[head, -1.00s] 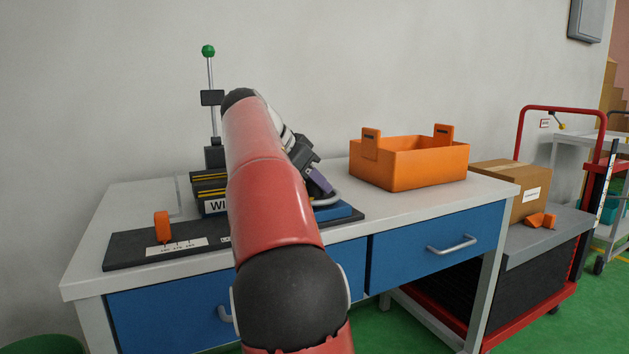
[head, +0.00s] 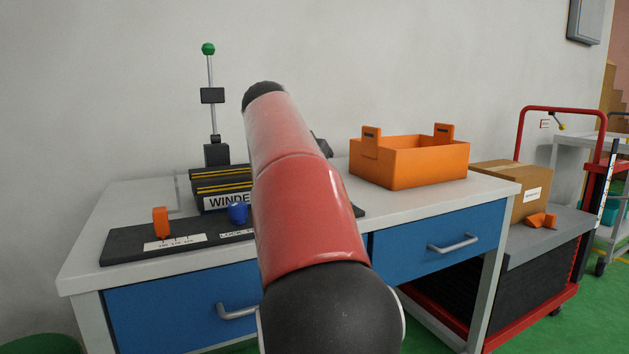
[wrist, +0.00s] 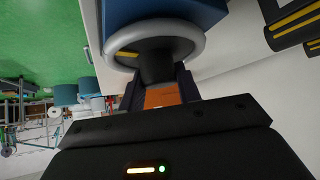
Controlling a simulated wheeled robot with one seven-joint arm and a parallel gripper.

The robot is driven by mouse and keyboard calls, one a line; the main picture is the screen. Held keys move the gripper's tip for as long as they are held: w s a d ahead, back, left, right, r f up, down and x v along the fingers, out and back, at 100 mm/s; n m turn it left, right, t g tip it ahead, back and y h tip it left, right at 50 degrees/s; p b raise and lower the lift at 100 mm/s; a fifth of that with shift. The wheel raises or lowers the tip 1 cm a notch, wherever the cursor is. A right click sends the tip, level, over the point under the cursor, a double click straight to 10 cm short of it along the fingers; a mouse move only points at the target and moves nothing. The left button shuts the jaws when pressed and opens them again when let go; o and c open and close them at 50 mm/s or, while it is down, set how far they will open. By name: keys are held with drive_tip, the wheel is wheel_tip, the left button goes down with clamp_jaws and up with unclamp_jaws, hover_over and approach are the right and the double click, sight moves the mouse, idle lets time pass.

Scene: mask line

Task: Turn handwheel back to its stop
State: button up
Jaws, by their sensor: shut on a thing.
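The handwheel (wrist: 197,43) shows in the wrist view as a light grey ring in front of a blue housing (wrist: 190,10). A black grip piece stands out from it toward my gripper. My gripper (wrist: 158,82) has its two dark fingers closed on this black piece, with an orange patch between them. In the head view my red arm hides the handwheel and the fingers. The black winder (head: 222,183) with yellow stripes and a "WINDE…" label stands on the bench to the left of my arm. How far the wheel is turned cannot be told.
A blue knob (head: 238,213) and an orange lever (head: 160,222) sit on the dark base plate. A green-topped post (head: 211,110) rises behind. An orange bin (head: 420,165) stands at the right of the bench (head: 400,208). A cart with a cardboard box (head: 520,190) is further right.

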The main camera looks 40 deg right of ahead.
drive_tip(key=n+t+y, duration=0.1)
drive_tip(key=n, duration=0.1)
drive_tip(key=n+t+p, duration=0.1)
drive_tip(key=n+t, duration=0.1)
drive_tip(key=shift+r+n+y+p, duration=0.2)
drive_tip(key=shift+n+y+p, duration=0.1)
drive_tip(key=shift+y, duration=0.1)
drive_tip(key=n+t+y+p, duration=0.2)
drive_tip(key=n+y, duration=0.1)
drive_tip(key=n, duration=0.1)
drive_tip(key=shift+d+n+p, duration=0.1)
drive_tip(key=shift+n+p, duration=0.2)
drive_tip(key=shift+p, duration=0.1)
drive_tip(key=n+t+y+p, duration=0.1)
drive_tip(key=n+y+p, duration=0.2)
drive_tip(key=n, duration=0.3)
drive_tip(key=shift+y, duration=0.8)
drive_tip(key=n+y+p, duration=0.1)
drive_tip(key=n+y, duration=0.1)
drive_tip(key=n, duration=0.1)
drive_tip(key=shift+f+g+p, duration=0.1)
drive_tip(key=shift+g+p, duration=0.2)
drive_tip(key=shift+n+y+p, duration=0.3)
drive_tip(key=shift+n+y, duration=0.2)
drive_tip(key=shift+n, duration=0.1)
drive_tip(key=shift+f+n+g, duration=0.15)
drive_tip(key=shift+n+g, duration=0.15)
drive_tip(key=o, duration=1)
drive_tip(key=shift+c, duration=0.2)
